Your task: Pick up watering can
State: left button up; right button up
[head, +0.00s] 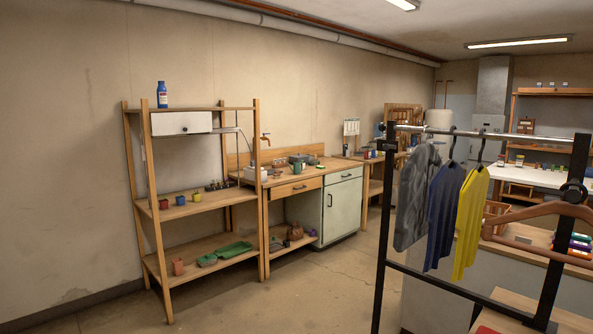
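I cannot make out a watering can for certain in the head view. A small green vessel (297,168) stands on the wooden counter (278,181) by the wall. It is too small to tell whether it is a can or a mug. Dark low items lie beside and behind it. Neither of my grippers is in view.
A wooden shelf rack (196,208) stands at the left wall with small pots and a green tray (233,250). A blue bottle (162,95) tops it. A black clothes rack (383,240) with hanging garments blocks the right foreground. The concrete floor (310,290) between is clear.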

aim_at(295, 169)
jog(key=i+u, duration=0.1)
jog(key=i, duration=0.55)
jog(key=i+l+u, duration=0.15)
jog(key=i, duration=0.45)
jog(key=i+j+u, duration=0.15)
jog(key=i+u, duration=0.25)
jog(key=i, duration=0.55)
jog(key=i+l+u, duration=0.15)
jog(key=i+u, duration=0.25)
jog(key=i, duration=0.55)
jog(key=i+l+z, duration=0.1)
jog(key=i+z, duration=0.85)
jog(key=i+j+z, duration=0.25)
jog(key=i+z, duration=0.25)
jog(key=i+l+z, duration=0.25)
jog(key=i+z, duration=0.2)
jog(key=i, duration=0.3)
jog(key=i+z, duration=0.5)
jog(key=i, duration=0.3)
